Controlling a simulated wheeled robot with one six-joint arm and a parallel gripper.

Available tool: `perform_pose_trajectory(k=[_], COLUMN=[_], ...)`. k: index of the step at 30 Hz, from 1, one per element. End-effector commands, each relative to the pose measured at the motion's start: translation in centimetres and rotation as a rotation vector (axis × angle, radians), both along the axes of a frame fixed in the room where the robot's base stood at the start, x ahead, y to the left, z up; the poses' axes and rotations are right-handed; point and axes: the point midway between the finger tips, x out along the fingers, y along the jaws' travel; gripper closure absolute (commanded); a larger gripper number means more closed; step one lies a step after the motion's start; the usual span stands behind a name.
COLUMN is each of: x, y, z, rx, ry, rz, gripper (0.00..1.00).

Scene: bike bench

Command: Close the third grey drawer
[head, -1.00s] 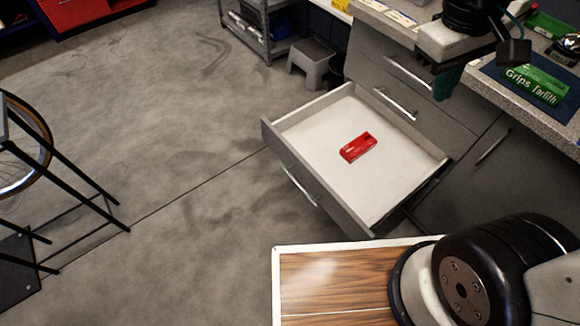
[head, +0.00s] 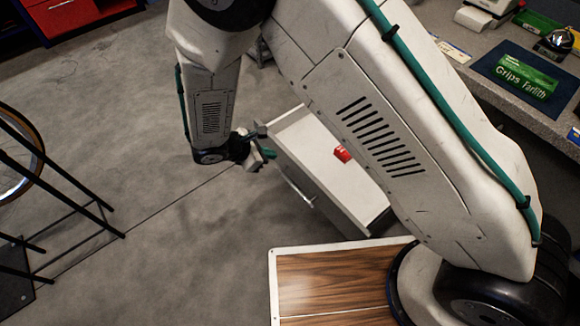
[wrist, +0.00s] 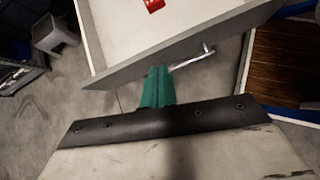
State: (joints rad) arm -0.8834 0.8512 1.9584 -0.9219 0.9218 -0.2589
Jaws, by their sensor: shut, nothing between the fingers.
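The grey drawer (head: 318,180) stands pulled out, its front panel facing the lower left and its bar handle (head: 301,191) outward. My arm covers its right side and the cabinet behind it. In the wrist view, the teal fingers (wrist: 157,75) overlap the drawer's front panel (wrist: 130,72), left of the handle (wrist: 195,58). I cannot tell whether they touch it.
The worktop on the right holds a green grips box (head: 527,77) on a dark mat. A bike wheel (head: 15,150) and black stand (head: 60,200) are at the left. A grey stool (wrist: 52,35) shows in the wrist view. The floor before the drawer is clear.

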Motion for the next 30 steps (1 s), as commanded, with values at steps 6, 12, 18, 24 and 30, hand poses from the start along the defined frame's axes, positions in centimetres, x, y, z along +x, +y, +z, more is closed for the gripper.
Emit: perform_pose_trajectory(k=[6, 12, 18, 24, 30], x=[-2.1, -2.0, -0.5, 1.2, 2.9], y=[2.4, 2.0, -0.2, -2.8, -5.2], z=[-6.0, -7.6, -10.2, -13.3, -13.9], rx=[-0.064, -0.075, -0.076, -0.076, -0.072], ry=[0.054, 0.063, 0.065, 0.064, 0.062], rz=[0.165, 0.193, 0.189, 0.187, 0.188], gripper=[1.0, 1.0, 1.0, 1.0, 1.0])
